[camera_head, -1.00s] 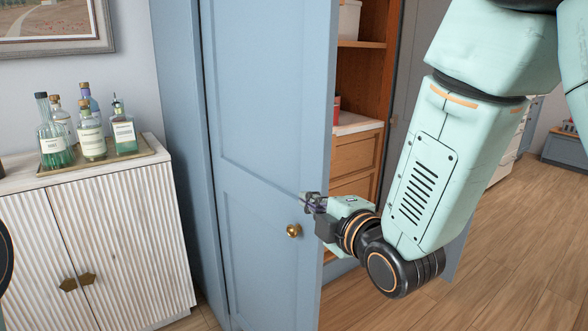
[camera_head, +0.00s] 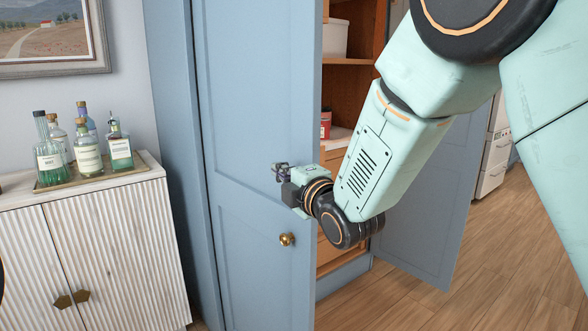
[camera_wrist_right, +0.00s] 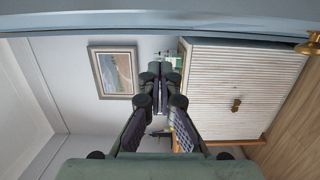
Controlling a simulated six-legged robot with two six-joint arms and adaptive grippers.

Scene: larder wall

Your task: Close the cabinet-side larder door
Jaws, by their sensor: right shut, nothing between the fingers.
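The cabinet-side larder door (camera_head: 255,120) is a blue panelled door standing open in the head view, with a brass knob (camera_head: 287,239) low on its face. In the right wrist view the door (camera_wrist_right: 130,22) is a blue band across the top, its knob (camera_wrist_right: 314,42) at the right. My right gripper (camera_head: 280,173) is shut and empty, in front of the door's face, above the knob and near its free edge. The wrist view shows its fingers (camera_wrist_right: 158,75) together, pointing past the door; contact with the door cannot be told. My left gripper is not in view.
A white ribbed cabinet (camera_head: 110,260) stands left of the door, with several bottles on a tray (camera_head: 150,164). A framed picture (camera_head: 50,68) hangs above. The larder's wooden shelf (camera_head: 350,61) shows behind the door; another blue door (camera_head: 425,230) stands open at right. Wood floor (camera_head: 500,270) is clear there.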

